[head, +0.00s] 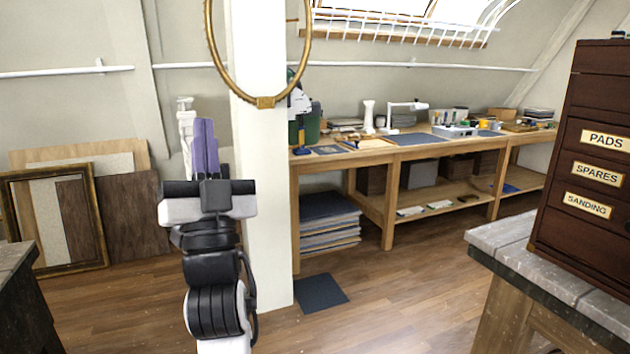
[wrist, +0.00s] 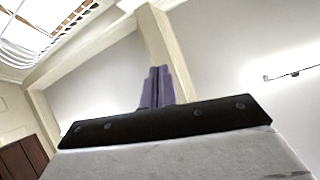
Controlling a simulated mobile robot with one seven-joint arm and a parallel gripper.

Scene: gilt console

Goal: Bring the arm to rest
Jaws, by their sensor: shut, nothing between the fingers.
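My arm stands raised in front of a white post in the head view, with my gripper (head: 206,130) pointing up at its top. The purple fingers are pressed together with nothing between them. In the wrist view the gripper (wrist: 158,70) also shows shut and empty, pointing up toward the post and the sloped ceiling. No object touches the fingers.
A brass ring (head: 264,102) hangs on the white post (head: 268,210) close to the right of my gripper. A long wooden workbench (head: 428,151) stands at the back. A drawer cabinet (head: 592,150) sits on a grey-topped table (head: 510,246) at right. Framed boards (head: 125,215) lean at left.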

